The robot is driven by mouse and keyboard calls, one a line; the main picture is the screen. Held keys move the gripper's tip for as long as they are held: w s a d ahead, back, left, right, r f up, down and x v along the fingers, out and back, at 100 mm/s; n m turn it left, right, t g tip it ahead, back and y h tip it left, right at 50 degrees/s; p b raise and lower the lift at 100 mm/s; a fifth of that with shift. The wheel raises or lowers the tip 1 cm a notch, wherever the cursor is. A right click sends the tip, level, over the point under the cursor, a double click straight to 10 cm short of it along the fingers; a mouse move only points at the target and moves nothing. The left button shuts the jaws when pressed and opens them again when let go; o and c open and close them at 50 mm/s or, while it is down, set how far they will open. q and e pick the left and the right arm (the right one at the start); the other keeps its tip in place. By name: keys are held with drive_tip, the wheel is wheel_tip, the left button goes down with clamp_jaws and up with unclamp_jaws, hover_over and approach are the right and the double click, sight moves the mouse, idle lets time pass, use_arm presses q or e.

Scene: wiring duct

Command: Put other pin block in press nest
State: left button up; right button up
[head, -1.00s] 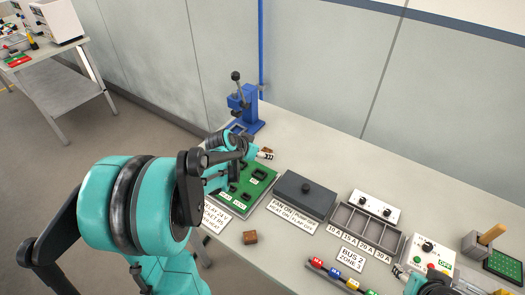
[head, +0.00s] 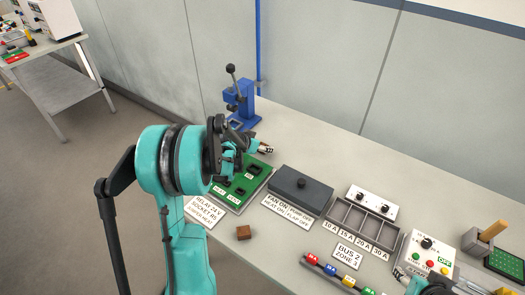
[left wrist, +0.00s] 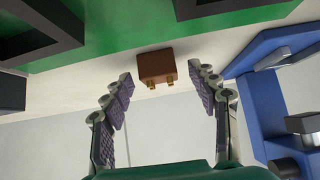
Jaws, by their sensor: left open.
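A brown pin block (left wrist: 157,66) with two brass pins is in the left wrist view, just beyond and between my open left fingertips (left wrist: 160,76), with gaps on both sides. In the head view my left gripper (head: 262,149) is over the back edge of the green relay board (head: 252,183), in front of the press; I cannot make out that block there. Another brown block (head: 243,232) lies on the table in front of the board. The blue press (head: 240,104) stands behind; its nest is not clear. My right gripper (head: 438,285) is partly visible at the bottom edge.
A dark grey lidded box (head: 301,191) and a compartment tray (head: 360,224) stand right of the board. Label cards (head: 204,211) lie along the front. The blue press body (left wrist: 270,85) is close on the right in the left wrist view. The table behind the box is clear.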

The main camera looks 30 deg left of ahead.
use_arm(q)
drive_tip(key=shift+s+r, duration=0.1)
drive_tip(key=shift+r, duration=0.05)
drive_tip(key=c, duration=1.2)
